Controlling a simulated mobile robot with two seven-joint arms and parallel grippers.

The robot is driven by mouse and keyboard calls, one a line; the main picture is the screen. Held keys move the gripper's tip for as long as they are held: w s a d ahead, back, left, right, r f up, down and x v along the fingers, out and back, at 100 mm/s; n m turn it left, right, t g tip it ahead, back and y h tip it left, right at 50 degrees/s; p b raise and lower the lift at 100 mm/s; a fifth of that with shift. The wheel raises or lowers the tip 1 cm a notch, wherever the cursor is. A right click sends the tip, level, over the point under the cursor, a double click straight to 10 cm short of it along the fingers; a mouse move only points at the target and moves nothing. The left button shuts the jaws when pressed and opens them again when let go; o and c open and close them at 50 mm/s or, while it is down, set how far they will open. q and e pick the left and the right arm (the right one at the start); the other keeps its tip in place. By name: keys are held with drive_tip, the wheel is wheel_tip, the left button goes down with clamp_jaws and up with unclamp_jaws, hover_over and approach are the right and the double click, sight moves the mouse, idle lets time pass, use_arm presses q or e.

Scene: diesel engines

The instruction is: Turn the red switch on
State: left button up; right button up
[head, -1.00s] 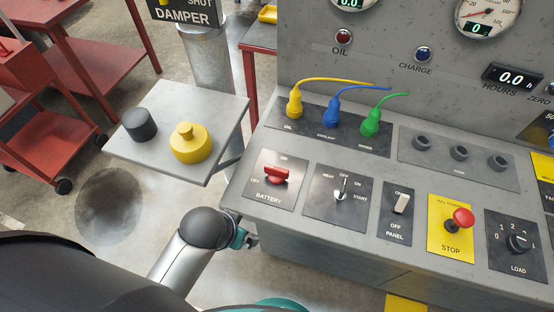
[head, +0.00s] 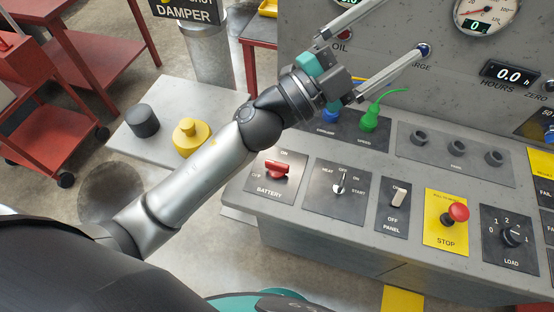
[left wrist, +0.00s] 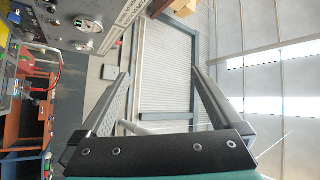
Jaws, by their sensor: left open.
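The red switch (head: 277,169) is a red rotary handle on the dark BATTERY plate (head: 268,184), at the left of the sloped grey console. Its plate has OFF at the left and ON at the top; the handle lies roughly crosswise, toward OFF. My left gripper (head: 388,32) is open and empty, raised above the console in front of the gauge panel, above and to the right of the red switch. In the left wrist view its two fingers (left wrist: 162,98) are spread wide with nothing between them. My right gripper is in neither view.
Right of the switch are the START key switch (head: 340,187), PANEL rocker (head: 399,198), red STOP button (head: 458,212) and LOAD knob (head: 513,235). Green (head: 369,121) and blue (head: 330,114) plugs stand behind. A side shelf (head: 165,93) holds a yellow knob (head: 190,138) and dark cylinder (head: 142,122).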

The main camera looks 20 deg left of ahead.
use_arm(q)
drive_tip(key=s+d+f+m+g+h, duration=0.1)
drive_tip(key=s+d+m+g+h, duration=0.2)
drive_tip(key=s+d+m+g, duration=0.45)
drive_tip(key=m+g+y, duration=0.7)
drive_tip(key=g+y, duration=0.1)
drive_tip(key=y, duration=1.2)
approach(277, 163)
drive_tip(key=shift+t, duration=0.25)
drive_tip(key=f, duration=0.9)
drive_tip(key=shift+s+d+f+p, duration=0.15)
drive_tip(key=shift+s+f+p, duration=0.05)
drive_tip(key=shift+f+p, duration=0.15)
